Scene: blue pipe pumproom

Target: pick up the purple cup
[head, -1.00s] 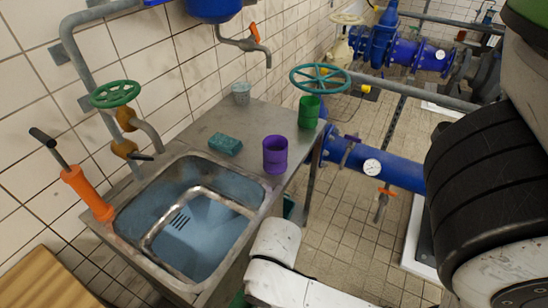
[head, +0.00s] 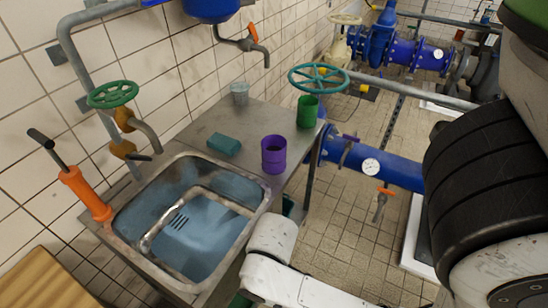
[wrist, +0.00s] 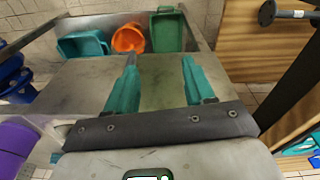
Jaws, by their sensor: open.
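The purple cup (head: 274,155) stands upright on the steel counter (head: 205,128), close to the counter's right edge and beside the sink, in the head view. My gripper (wrist: 157,68) shows in the wrist view, with its two teal fingers wide apart and nothing between them. The gripper is out of sight in the head view; only my white arm shows at the bottom, below the sink's right corner. A purple thing is cut off at the left edge of the wrist view; I cannot tell if it is the cup.
A green cup (head: 308,111), a teal sponge (head: 224,144) and a grey cup (head: 240,93) share the counter. The sink (head: 190,235) is on its left. A green valve wheel (head: 113,94) and blue pipe (head: 385,170) flank it. Coloured bins (wrist: 166,32) sit beyond my gripper.

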